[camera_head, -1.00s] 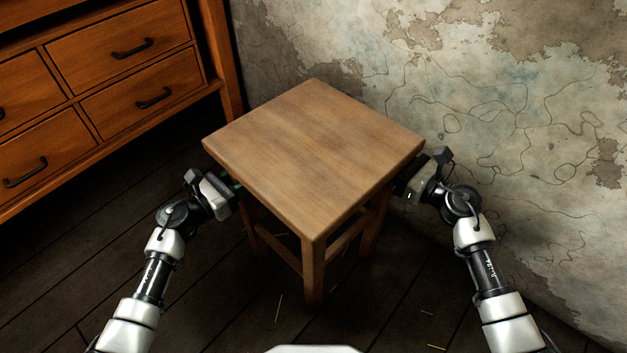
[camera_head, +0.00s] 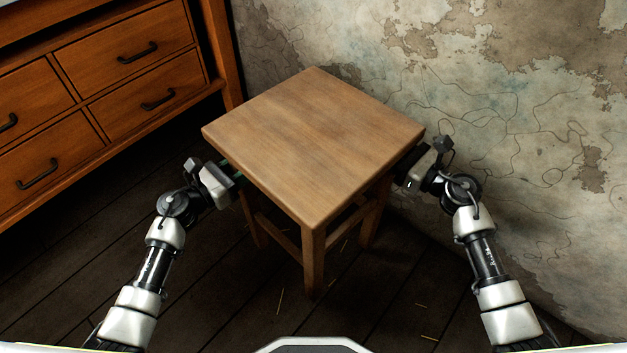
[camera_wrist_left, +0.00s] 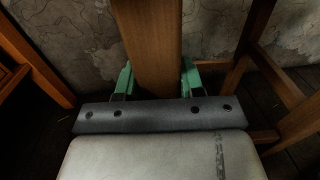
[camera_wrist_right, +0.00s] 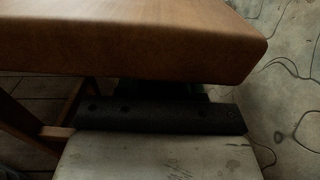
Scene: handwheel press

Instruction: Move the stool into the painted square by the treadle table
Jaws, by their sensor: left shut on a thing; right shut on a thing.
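The wooden stool (camera_head: 315,140) stands in the middle of the head view, with a square tan seat and legs below. My left gripper (camera_head: 238,180) is at its left side under the seat edge. In the left wrist view the green fingers (camera_wrist_left: 158,80) are on both sides of a stool leg (camera_wrist_left: 150,40), shut on it. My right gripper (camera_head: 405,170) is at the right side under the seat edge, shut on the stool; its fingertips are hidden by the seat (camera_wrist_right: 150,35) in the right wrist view. No painted square or treadle table is recognisable.
A wooden drawer cabinet (camera_head: 110,75) with black handles stands at the left. A cracked, peeling wall (camera_head: 480,120) runs close behind and to the right of the stool. The dark plank floor (camera_head: 200,290) in front is open, with small yellowish scraps.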

